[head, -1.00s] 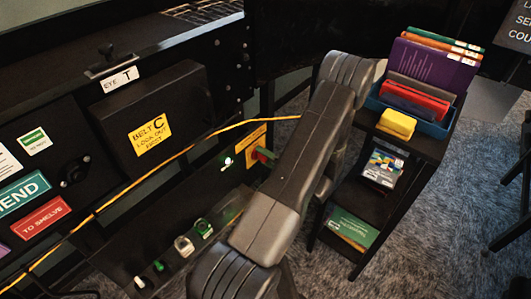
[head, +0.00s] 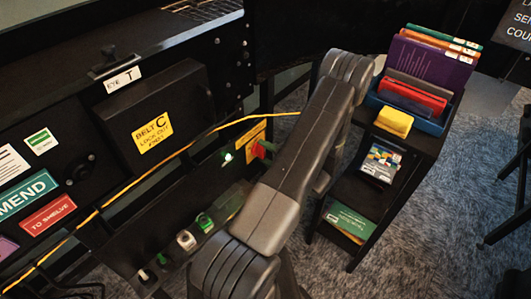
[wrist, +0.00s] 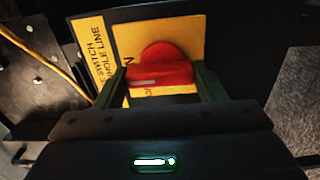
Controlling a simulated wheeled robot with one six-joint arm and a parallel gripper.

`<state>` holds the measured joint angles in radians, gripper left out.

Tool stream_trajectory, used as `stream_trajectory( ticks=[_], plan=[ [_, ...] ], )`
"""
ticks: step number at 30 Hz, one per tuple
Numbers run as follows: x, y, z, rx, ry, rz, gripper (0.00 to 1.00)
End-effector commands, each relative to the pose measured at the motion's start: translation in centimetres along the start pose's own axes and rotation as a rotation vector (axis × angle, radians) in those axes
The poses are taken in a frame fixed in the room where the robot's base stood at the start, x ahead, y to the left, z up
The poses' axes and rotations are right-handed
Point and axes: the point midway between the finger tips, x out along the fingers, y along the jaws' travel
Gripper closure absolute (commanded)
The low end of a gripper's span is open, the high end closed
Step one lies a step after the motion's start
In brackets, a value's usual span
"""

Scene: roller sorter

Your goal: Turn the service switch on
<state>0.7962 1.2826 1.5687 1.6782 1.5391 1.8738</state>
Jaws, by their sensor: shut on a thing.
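The service switch has a red knob (wrist: 160,65) on a yellow plate (wrist: 188,40) with dark lettering. In the wrist view, my gripper (wrist: 161,80) is shut on the red knob, with one green finger on each side of it. The knob's grip bar lies about level across the wrist picture. In the head view, the red knob (head: 265,149) shows at the right end of the dark panel, partly hidden by my arm. The yellow plate (head: 257,131) is just above it. The plate's lettering is partly covered.
A small lit green lamp (head: 227,156) sits left of the switch. A yellow cable (head: 165,160) runs across the panel above it. A black cart (head: 432,143) with a blue bin of books stands to the right. Several small controls (head: 186,240) line the lower ledge.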

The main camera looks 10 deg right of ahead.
Motion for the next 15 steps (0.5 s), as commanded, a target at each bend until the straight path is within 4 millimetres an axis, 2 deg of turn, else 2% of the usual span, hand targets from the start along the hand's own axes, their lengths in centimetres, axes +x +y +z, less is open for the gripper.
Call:
stream_trajectory(
  ticks=[2,3,6,15],
  plan=[
    [-0.03,-0.06,-0.01,0.003,-0.001,-0.001,0.59],
    [-0.03,-0.06,-0.01,0.003,-0.001,-0.001,0.34],
    [-0.02,-0.06,-0.01,0.003,-0.001,-0.001,0.15],
    [-0.1,-0.02,0.0,0.001,-0.001,0.0,0.15]
  ],
)
